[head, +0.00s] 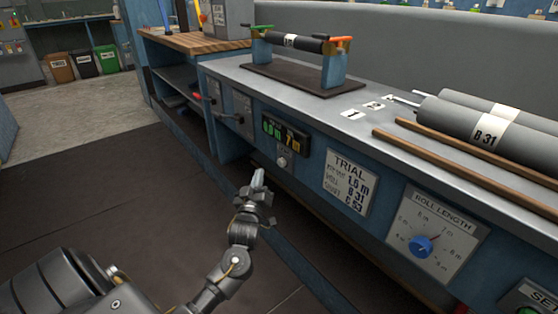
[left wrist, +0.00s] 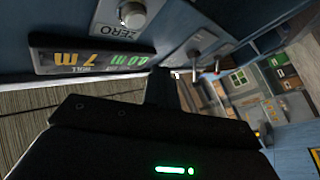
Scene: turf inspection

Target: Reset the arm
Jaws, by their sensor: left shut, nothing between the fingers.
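My left arm (head: 238,250) reaches up from the bottom of the head view, with its gripper (head: 258,180) in front of the blue bench front. The gripper is shut and empty, its fingertips close together and pointing up, below the digital display (head: 285,133). In the left wrist view the dark gripper (left wrist: 165,88) shows close up, with the display (left wrist: 90,55) and the ZERO knob (left wrist: 133,14) beyond it. I cannot tell the exact gap to the bench. My right gripper is not in view.
The bench front carries a TRIAL card (head: 350,183) and a ROLL LENGTH dial (head: 422,245). Grey rolls (head: 480,130) lie on the bench top beside wooden rails (head: 465,175). A roller stand (head: 335,70) stands farther back. Open floor (head: 80,190) lies to the left.

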